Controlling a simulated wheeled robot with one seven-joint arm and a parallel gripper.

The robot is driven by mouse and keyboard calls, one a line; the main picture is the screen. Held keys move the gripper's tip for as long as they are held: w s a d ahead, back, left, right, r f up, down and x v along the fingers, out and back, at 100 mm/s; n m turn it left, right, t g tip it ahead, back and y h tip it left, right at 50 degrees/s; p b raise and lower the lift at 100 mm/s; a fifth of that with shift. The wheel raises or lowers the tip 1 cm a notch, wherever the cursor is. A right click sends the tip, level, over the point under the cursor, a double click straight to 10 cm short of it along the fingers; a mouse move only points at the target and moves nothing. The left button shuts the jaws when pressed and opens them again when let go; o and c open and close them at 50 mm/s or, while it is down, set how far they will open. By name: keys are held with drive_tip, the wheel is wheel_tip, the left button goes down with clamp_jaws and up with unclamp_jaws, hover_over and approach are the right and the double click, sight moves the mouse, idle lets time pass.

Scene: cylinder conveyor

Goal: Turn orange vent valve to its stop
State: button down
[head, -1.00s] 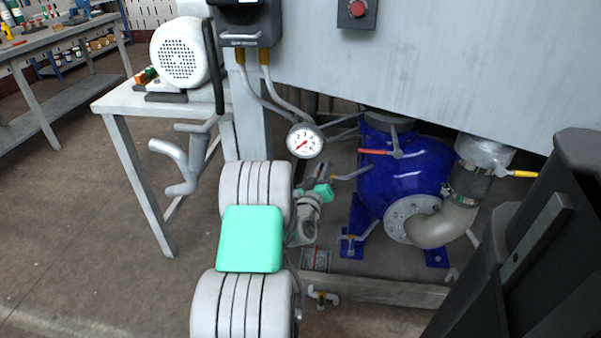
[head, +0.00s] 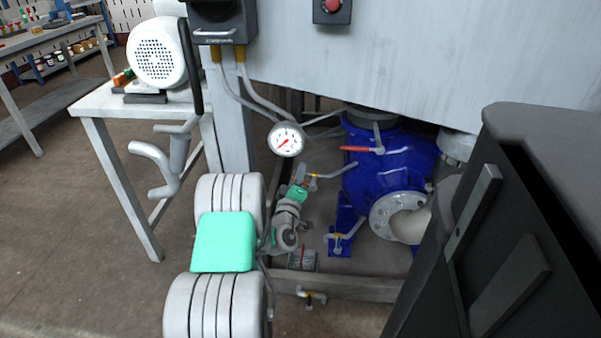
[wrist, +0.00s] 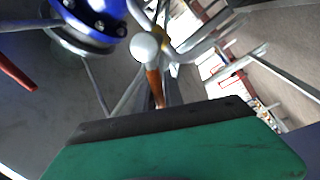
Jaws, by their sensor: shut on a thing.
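The orange vent valve handle (wrist: 153,88) shows in the wrist view as a short orange lever below a white ball-shaped end. Its lower end runs behind the dark pad of my gripper (wrist: 165,118), which is shut on it. The green finger body fills the bottom of that view and hides the grip itself. In the head view my gripper (head: 298,192) is small and green, low beside the pipes left of the blue pump. The handle is too small and covered to make out clearly there.
A blue pump (head: 380,175) with a red lever (head: 356,149) stands just right of my gripper. A pressure gauge (head: 287,139) hangs above it. A grey tank (head: 400,60) overhangs the area. A bench with a white motor (head: 157,52) stands left; open floor lies in front of it.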

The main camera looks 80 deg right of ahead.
drive_tip(key=c, duration=1.5)
unclamp_jaws()
drive_tip(key=shift+o, duration=0.2)
